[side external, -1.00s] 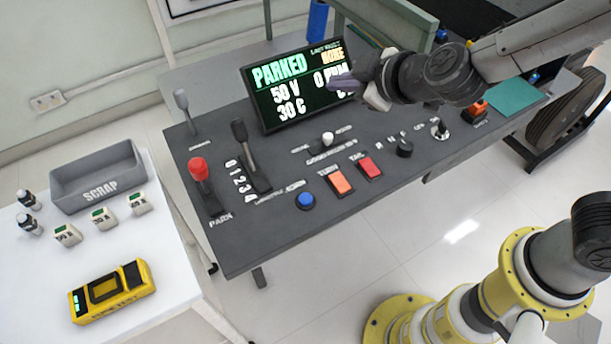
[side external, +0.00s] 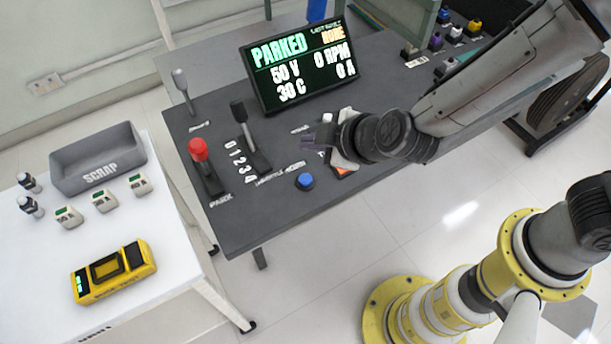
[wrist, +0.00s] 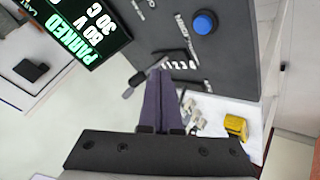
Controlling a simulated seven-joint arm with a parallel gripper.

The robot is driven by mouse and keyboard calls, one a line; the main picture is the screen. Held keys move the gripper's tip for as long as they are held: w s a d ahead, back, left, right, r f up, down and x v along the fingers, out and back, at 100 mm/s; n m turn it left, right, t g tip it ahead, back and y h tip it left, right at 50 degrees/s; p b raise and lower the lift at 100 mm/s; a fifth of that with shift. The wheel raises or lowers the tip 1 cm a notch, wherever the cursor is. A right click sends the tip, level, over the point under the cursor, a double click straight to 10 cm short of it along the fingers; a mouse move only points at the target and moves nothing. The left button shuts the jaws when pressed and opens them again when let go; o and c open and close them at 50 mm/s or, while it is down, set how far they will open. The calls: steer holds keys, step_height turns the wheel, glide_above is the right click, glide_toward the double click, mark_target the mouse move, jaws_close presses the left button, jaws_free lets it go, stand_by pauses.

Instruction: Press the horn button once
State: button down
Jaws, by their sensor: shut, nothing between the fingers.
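The horn button is a round blue push button (side external: 305,181) near the front edge of the dark grey console (side external: 270,219). It also shows near the top of the wrist view (wrist: 205,22), right of the fingers. My gripper (side external: 308,142) is shut and empty. In the side view its fingertips appear above and just behind the blue button, apart from it. In the wrist view the closed purple fingers (wrist: 160,74) point up the picture. The button's label is too blurred to read now.
A display (side external: 298,68) reading PARKED stands behind. A red-topped lever (side external: 198,150) and a black lever (side external: 239,112) rise left of the button. My wrist hides other console switches. A white table holds a grey scrap bin (side external: 97,160) and a yellow tester (side external: 114,272).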

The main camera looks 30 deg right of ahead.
mark_target(311, 182)
steer(key=shift+f, duration=4.25)
steer(key=shift+f, duration=0.4)
steer(key=shift+f, duration=0.45)
steer(key=shift+r, duration=0.85)
steer(key=shift+r, duration=2.55)
steer(key=shift+d, duration=0.1)
